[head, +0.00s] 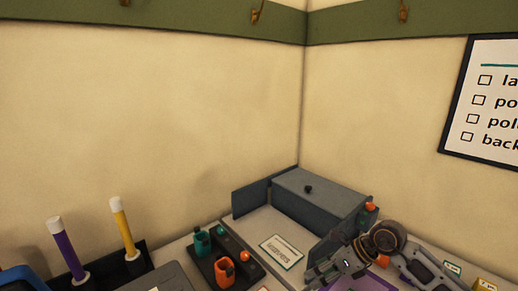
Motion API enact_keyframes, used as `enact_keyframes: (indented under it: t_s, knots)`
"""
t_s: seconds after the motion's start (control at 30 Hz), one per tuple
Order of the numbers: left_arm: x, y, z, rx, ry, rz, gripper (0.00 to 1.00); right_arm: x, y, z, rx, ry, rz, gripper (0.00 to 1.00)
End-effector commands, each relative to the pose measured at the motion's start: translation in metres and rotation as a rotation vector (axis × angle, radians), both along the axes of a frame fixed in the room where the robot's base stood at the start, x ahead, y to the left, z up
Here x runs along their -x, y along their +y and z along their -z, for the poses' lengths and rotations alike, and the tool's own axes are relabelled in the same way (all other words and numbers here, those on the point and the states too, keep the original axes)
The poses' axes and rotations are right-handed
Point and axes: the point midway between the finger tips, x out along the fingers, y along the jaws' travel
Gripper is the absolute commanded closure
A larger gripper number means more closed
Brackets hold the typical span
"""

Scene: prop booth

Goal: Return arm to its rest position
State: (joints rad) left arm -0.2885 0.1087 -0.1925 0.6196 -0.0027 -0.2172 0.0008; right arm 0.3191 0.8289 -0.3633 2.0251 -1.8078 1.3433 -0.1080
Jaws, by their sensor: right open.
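My right arm (384,238) comes in from the lower right. My right gripper (330,275) is low in the head view, open, in front of the grey box. No object shows between its fingers, though its lower part is near the picture's edge. My left gripper is not in view.
A grey box (318,196) with a dark knob stands in the corner behind my right arm. Purple (69,250) and yellow (124,228) sticks stand at left.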

Motion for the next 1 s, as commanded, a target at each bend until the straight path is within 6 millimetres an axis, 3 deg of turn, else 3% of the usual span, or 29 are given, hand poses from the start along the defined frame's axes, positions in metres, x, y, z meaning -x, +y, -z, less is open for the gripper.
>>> enact_keyframes:
  t_s: [0.2, 0.5, 0.73, 1.0]
  knots:
    - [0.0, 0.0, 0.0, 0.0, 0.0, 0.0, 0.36, 0.005, 0.055, -0.026, -0.273, -0.025, 0.026, 0.4]
    - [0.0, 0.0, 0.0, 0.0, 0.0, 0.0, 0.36, 0.008, 0.102, -0.077, -0.643, -0.03, 0.118, 0.4]
    - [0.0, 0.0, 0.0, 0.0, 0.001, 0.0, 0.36, 0.004, 0.116, -0.119, -0.916, -0.012, 0.231, 0.4]
    - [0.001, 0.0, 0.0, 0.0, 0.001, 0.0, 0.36, -0.008, 0.106, -0.158, -1.214, 0.032, 0.411, 0.4]
